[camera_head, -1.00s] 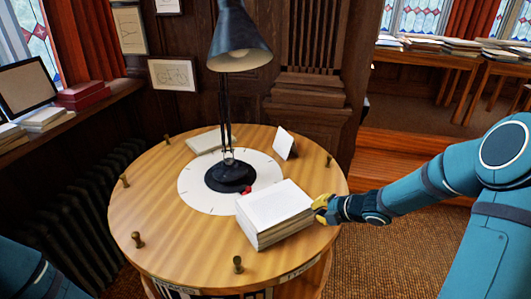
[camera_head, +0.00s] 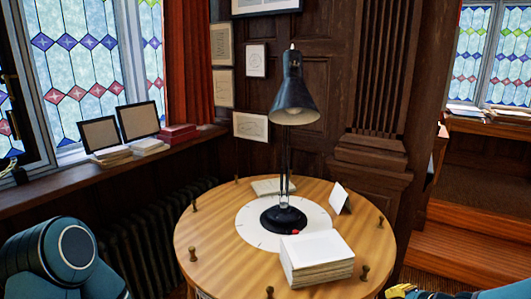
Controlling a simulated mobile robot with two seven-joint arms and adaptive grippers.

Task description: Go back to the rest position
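My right gripper (camera_head: 402,291) shows only in part at the bottom right, its yellow tip just beyond the round table's right front edge and apart from the paper stack. Its fingers are too small and cut off to tell open from shut. My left arm shows at the bottom left, but its gripper is out of view. The round wooden table (camera_head: 215,250) carries a thick white stack of paper or a book (camera_head: 316,262) near its front right edge.
A black desk lamp (camera_head: 293,105) stands on a white disc mid-table. Small brass pegs ring the rim. A window ledge (camera_head: 60,190) with frames and books runs along the left.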

